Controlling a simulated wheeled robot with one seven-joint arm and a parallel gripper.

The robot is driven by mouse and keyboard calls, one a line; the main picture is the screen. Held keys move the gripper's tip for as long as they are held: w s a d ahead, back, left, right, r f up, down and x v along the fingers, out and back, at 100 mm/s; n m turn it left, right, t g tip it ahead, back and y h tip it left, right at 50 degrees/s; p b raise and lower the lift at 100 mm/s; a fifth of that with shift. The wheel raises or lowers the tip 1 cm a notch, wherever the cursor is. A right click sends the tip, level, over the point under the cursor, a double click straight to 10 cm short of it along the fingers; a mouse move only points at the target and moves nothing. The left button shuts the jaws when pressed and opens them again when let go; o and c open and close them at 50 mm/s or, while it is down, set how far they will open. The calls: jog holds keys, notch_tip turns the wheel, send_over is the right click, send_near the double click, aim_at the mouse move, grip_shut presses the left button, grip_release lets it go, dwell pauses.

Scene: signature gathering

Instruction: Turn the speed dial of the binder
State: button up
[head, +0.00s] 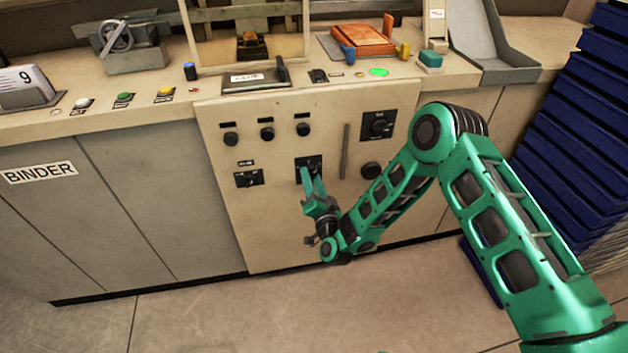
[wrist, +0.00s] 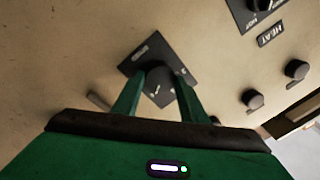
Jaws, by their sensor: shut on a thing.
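The speed dial (wrist: 158,92) is a round dark knob on a black square plate marked SPEED, on the cream front panel of the binder (head: 285,220). In the head view its black plate (head: 316,161) shows near the middle of the panel, partly hidden behind my green fingers. My gripper (head: 308,176) reaches it from the front and below. In the wrist view the two green fingers of my gripper (wrist: 160,78) stand on either side of the knob and are shut on it. I cannot clearly read the dial's setting.
A dial marked HEAT (wrist: 262,5) is beside it on the panel. Three black knobs (head: 267,134) sit above left, and a larger dial (head: 378,125) and a slot (head: 345,152) to the right. Blue stacked crates (head: 570,130) stand at the right. The floor in front is clear.

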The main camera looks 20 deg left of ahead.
jog(key=shift+w+d, duration=0.25)
jog(key=shift+w, duration=0.05)
jog(key=o, duration=1)
jog(key=shift+s+a, duration=0.15)
jog(key=shift+s+d, duration=0.2)
jog(key=shift+s, duration=0.25)
jog(key=v, duration=0.9)
jog(key=shift+s+d+f, duration=0.1)
jog(key=shift+s+d, duration=0.15)
jog(key=shift+d, duration=0.15)
jog(key=shift+w, duration=0.1)
